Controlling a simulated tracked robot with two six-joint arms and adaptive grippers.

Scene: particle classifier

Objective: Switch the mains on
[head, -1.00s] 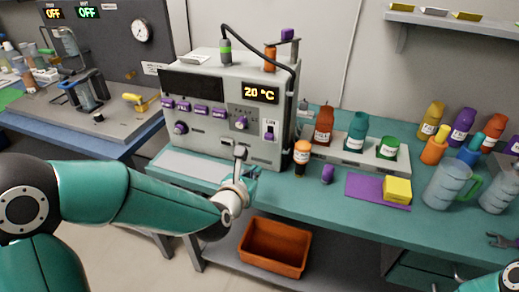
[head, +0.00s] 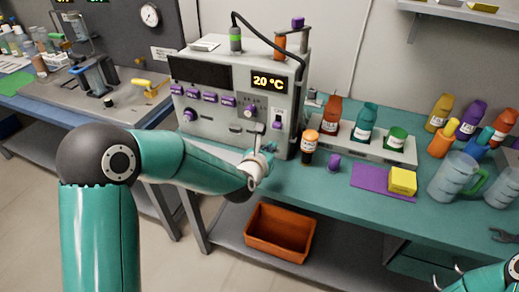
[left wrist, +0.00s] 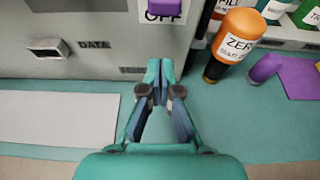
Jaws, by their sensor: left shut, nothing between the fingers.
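The grey classifier machine (head: 215,122) stands on the teal bench, its display reading 20 °C. A purple switch (head: 277,117) on a white plate sits at the right of its front panel. In the left wrist view the purple switch (left wrist: 165,5) shows at the top edge, with "OFF" printed below it. My left gripper (head: 259,130) is shut and empty, in front of the panel, a little below and left of the switch. In the left wrist view its fingertips (left wrist: 160,68) are together below the switch plate. My right gripper (head: 448,277) shows partly at the bottom right, its fingers apart.
A yellow block (head: 402,181) lies on a purple mat (head: 371,182). An orange bin (head: 279,232) is below.

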